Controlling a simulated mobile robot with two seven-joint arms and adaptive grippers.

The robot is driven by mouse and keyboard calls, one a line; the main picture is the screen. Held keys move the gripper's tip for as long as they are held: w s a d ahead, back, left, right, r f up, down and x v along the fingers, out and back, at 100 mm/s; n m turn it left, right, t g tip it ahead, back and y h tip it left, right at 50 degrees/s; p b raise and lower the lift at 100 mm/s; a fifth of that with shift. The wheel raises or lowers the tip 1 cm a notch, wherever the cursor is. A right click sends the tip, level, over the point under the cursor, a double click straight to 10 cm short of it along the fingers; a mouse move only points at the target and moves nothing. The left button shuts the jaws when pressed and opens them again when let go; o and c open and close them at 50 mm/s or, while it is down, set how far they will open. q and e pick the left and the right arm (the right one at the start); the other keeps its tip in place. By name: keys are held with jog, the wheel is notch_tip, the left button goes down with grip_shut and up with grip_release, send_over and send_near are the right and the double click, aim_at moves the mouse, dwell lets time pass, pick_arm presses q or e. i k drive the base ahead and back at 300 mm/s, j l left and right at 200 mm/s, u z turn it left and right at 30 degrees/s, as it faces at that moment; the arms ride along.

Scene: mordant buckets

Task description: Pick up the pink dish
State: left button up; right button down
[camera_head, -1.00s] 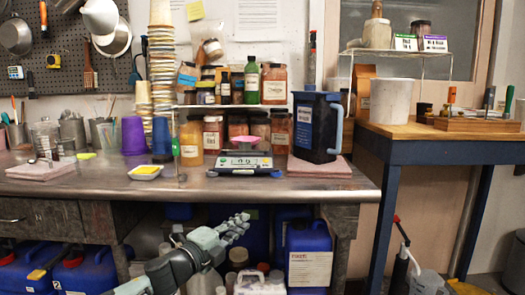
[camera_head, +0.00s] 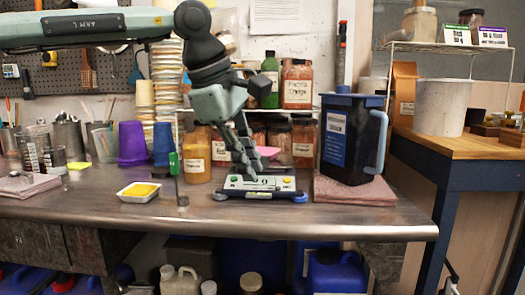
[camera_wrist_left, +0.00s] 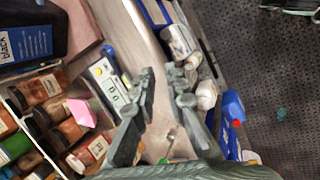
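My left gripper (camera_head: 247,166) hangs down from above, in front of the dish and over the scale's left part. In the left wrist view its two fingers (camera_wrist_left: 162,77) stand apart with nothing held between them. My right gripper is in neither view.
A dark pitcher (camera_head: 350,137) with a blue label stands on a pink cloth right of the scale. An orange jar (camera_head: 197,154) and purple cup (camera_head: 132,143) stand left. A white tray (camera_head: 139,192) with yellow contents lies front left. Jars line the back.

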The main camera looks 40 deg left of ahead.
aim_at(272, 153)
jog(key=i+j, duration=0.75)
